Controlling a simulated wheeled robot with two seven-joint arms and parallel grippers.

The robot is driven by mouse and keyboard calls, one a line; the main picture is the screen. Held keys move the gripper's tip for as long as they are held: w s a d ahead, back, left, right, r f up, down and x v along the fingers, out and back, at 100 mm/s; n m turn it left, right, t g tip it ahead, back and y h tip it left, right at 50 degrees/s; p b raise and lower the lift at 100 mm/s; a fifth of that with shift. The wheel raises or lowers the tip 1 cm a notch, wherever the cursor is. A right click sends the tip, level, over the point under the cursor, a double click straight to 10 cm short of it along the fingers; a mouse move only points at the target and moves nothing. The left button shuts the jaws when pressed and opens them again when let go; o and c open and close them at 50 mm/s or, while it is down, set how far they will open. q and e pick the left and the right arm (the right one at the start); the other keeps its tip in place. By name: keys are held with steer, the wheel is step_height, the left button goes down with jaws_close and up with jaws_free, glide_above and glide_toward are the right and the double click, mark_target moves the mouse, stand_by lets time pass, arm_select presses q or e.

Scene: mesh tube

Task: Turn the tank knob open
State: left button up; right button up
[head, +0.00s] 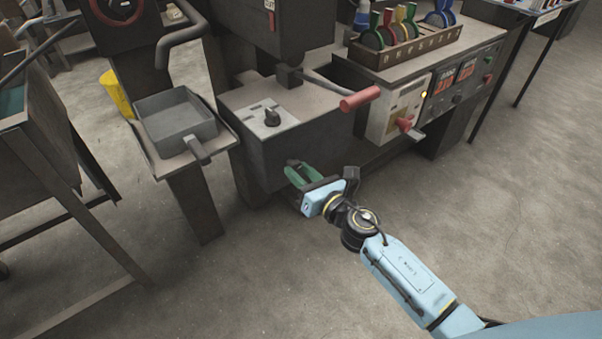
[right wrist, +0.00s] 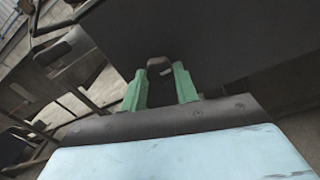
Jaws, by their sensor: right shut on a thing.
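The grey box-shaped tank (head: 262,157) stands at the middle of the head view. My right gripper (head: 296,171), with green fingers, is at the lower front face of the tank. In the right wrist view, a small dark knob (right wrist: 158,64) sits between the two green fingertips (right wrist: 156,78), and the gripper is shut on it. The knob's turn angle is hard to tell. In the head view the knob is hidden by the fingers. My left gripper is not in view.
A red-handled lever (head: 360,98) sticks out above my right gripper. A grey tray (head: 178,127) is at left. The floor in front is clear.

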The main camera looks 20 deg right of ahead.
stand_by(0.3)
steer(key=o, duration=1)
steer(key=shift+s, duration=0.1)
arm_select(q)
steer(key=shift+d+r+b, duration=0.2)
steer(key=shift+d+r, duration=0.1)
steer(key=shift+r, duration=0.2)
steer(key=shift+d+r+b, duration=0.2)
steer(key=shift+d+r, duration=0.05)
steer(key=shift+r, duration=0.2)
arm_select(e)
steer(key=v, duration=1.3)
steer(key=shift+s, duration=0.1)
